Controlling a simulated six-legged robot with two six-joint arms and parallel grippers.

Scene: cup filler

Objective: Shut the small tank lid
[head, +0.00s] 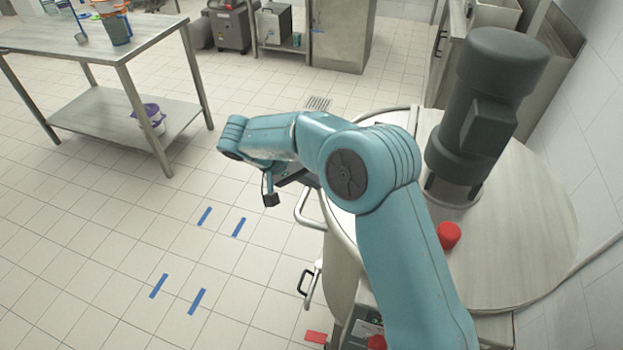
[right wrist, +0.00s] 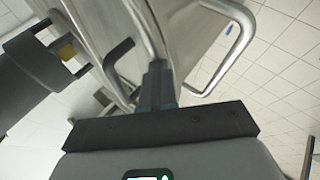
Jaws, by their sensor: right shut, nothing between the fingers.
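The steel tank top (head: 510,250) is at the right of the head view, partly covered by my right arm. The lid's rim (head: 393,117) shows behind the arm, and a bent bar handle (head: 308,212) sticks out at the tank's left edge. In the right wrist view a bent bar handle (right wrist: 236,45) crosses beyond my right gripper (right wrist: 157,75). The gripper is shut and empty, with its fingers close to the bars; contact is unclear. In the head view its fingertips are mostly hidden. I cannot tell whether the lid lies fully flat. My left gripper is out of view.
A dark motor (head: 487,100) stands on the tank top, with a red knob (head: 448,235) in front. A steel table (head: 100,42) stands at the upper left, with a white and purple bucket (head: 150,118) on its lower shelf. The tiled floor with blue tape marks (head: 157,286) is clear.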

